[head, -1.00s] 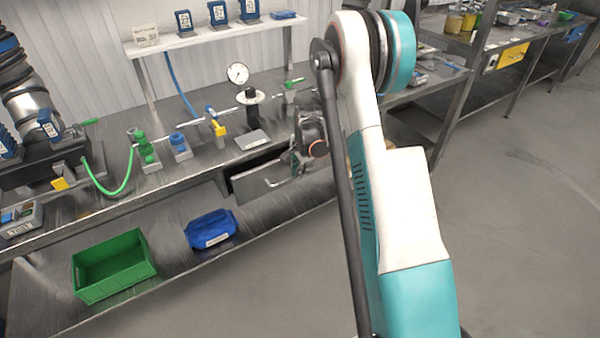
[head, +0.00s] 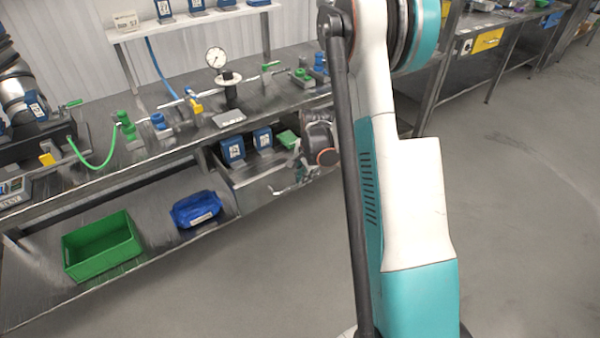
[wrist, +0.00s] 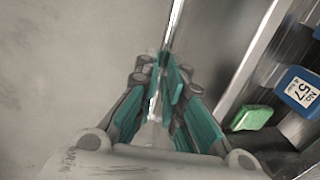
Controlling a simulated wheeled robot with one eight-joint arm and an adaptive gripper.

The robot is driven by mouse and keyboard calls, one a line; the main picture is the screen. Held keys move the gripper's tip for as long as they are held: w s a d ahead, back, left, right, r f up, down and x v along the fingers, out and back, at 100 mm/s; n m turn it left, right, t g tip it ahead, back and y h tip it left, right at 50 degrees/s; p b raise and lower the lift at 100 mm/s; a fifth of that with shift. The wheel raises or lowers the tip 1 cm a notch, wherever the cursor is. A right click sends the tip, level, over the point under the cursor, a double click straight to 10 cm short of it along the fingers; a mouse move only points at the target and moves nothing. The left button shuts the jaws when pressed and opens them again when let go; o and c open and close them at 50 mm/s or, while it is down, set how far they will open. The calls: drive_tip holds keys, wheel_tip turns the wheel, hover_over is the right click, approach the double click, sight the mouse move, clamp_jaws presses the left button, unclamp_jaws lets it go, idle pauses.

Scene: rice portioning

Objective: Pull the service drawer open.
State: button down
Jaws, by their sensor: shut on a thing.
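The service drawer (head: 262,188) is a grey metal drawer under the bench, and it stands pulled out. Inside it are blue boxes with white labels (head: 233,149) and a green item (head: 287,138). My gripper (head: 290,188) is at the drawer's front, shut on the bar handle. In the wrist view, the teal finger pads of my gripper (wrist: 172,105) close around the thin bright handle (wrist: 175,28). My arm hides the drawer's right part.
The bench top (head: 200,140) carries a pipe line with valves and a pressure gauge (head: 216,58). On the lower shelf are a green crate (head: 101,247) and a blue bag-like item (head: 196,209). The floor in front of the drawer is clear.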

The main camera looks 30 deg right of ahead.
drive_tip(key=shift+s, duration=0.15)
drive_tip(key=c, duration=1.7)
unclamp_jaws()
drive_tip(key=shift+r, duration=0.15)
drive_tip(key=r, duration=0.3)
drive_tip(key=s+r, duration=0.1)
drive_tip(key=r, duration=0.3)
drive_tip(key=s+r, duration=0.1)
drive_tip(key=r, duration=0.3)
drive_tip(key=shift+s+r, duration=0.15)
drive_tip(key=shift+r, duration=0.1)
